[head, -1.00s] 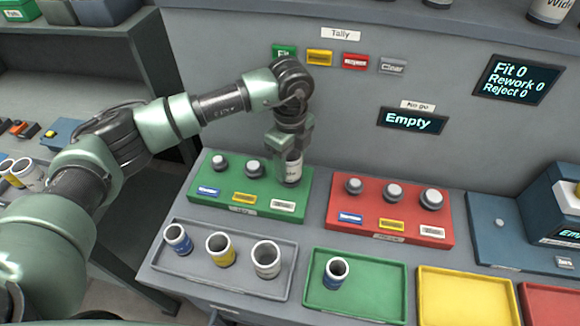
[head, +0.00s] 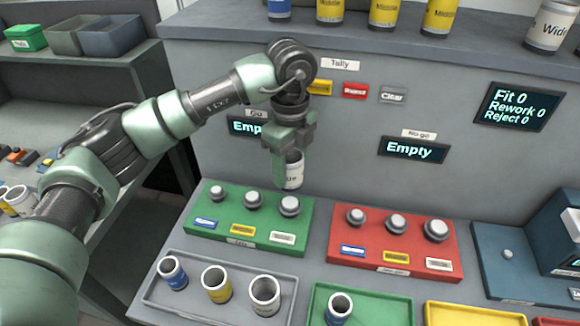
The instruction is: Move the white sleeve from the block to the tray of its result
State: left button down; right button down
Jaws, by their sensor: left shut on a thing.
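My left gripper (head: 291,150) is shut on the white sleeve (head: 294,172) and holds it upright above the green block (head: 262,243). The sleeve is apart from the block; the block's right peg (head: 289,206) is bare below it. Result trays stand in a row at the front right: a green tray (head: 385,312) with a blue sleeve (head: 339,308) in it, a yellow tray (head: 470,316), and a red tray (head: 553,322) cut off by the frame edge. My right gripper is not in view.
A red block (head: 347,256) with three bare pegs stands right of the green one. A grey tray (head: 207,306) holds blue, yellow and white sleeves. The no-go display (head: 413,149) reads Empty; the tally display (head: 517,107) reads zeros. A blue device (head: 530,262) stands at the right.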

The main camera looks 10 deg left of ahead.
pick_arm(q)
jog(key=shift+r+p, duration=1.1)
jog(key=shift+r, duration=1.15)
